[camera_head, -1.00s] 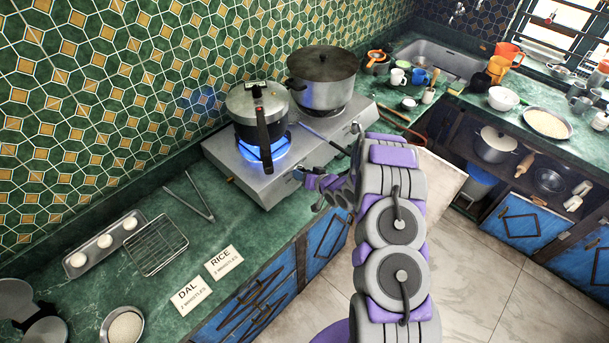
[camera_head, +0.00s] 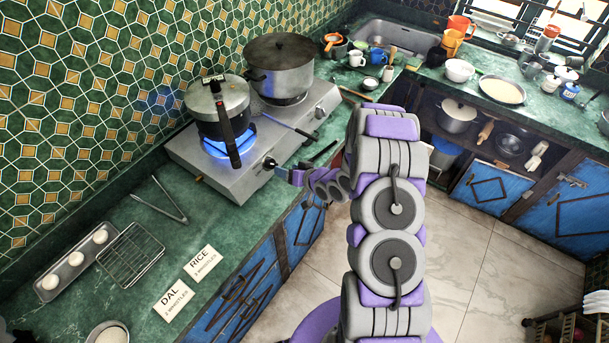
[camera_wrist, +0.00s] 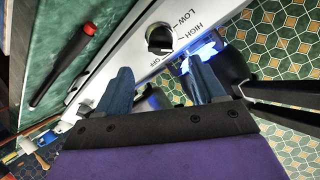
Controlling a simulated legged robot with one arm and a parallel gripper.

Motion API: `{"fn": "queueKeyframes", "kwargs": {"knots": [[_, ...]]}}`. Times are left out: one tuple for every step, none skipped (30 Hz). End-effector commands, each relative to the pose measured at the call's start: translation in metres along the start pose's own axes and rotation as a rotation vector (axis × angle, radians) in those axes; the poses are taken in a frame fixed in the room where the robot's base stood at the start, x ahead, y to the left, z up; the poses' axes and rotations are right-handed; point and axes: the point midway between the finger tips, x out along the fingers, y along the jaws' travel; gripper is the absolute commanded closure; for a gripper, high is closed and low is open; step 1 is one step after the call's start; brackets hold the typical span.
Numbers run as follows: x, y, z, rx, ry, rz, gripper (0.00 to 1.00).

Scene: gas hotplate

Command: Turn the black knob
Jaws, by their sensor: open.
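The black knob (camera_wrist: 160,39) is on the white front panel of the gas stove, with the words LOW, HIGH and OFF printed around it. In the head view the knob (camera_head: 269,163) shows at the stove's front, below the pressure cooker. My gripper (camera_wrist: 162,84) is open, with its two blue fingers apart. The knob lies ahead of the gap between the fingers, and the fingertips do not appear to touch it. In the head view my gripper (camera_head: 283,171) is just right of the knob, its tips small and partly unclear.
The pressure cooker (camera_head: 222,105) stands over a lit blue flame. A large lidded pot (camera_head: 280,70) sits on the rear burner. A black rod with a red end (camera_wrist: 65,62) lies on the green counter near the panel. Floor (camera_head: 480,260) is open to the right.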

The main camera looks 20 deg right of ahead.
Motion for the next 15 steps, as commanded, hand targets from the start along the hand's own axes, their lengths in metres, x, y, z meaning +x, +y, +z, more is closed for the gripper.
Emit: {"fn": "queueKeyframes", "kwargs": {"knots": [[-0.013, 0.001, -0.001, 0.003, 0.000, 0.003, 0.31], [-0.019, 0.002, -0.001, 0.003, 0.002, 0.004, 0.31], [-0.028, 0.002, -0.001, 0.002, 0.002, 0.003, 0.31], [-0.034, 0.002, -0.001, 0.003, 0.003, 0.003, 0.31], [-0.040, 0.001, -0.001, 0.003, 0.002, 0.002, 0.31], [-0.048, 0.002, -0.001, 0.004, 0.003, 0.003, 0.31], [-0.053, 0.001, -0.001, 0.003, 0.003, 0.003, 0.31], [-0.057, 0.002, -0.001, 0.002, 0.003, 0.003, 0.31], [-0.063, 0.002, -0.001, 0.001, 0.002, 0.002, 0.31], [-0.066, 0.002, -0.001, 0.000, 0.001, 0.001, 0.31], [-0.070, 0.002, -0.001, 0.000, 0.001, 0.001, 0.31], [-0.073, 0.002, 0.000, 0.001, 0.000, 0.002, 0.31], [-0.076, 0.002, 0.000, 0.001, 0.000, 0.002, 0.31], [-0.077, 0.002, 0.000, 0.001, -0.001, 0.002, 0.31], [-0.080, 0.001, 0.001, 0.002, -0.001, 0.001, 0.31]]}}
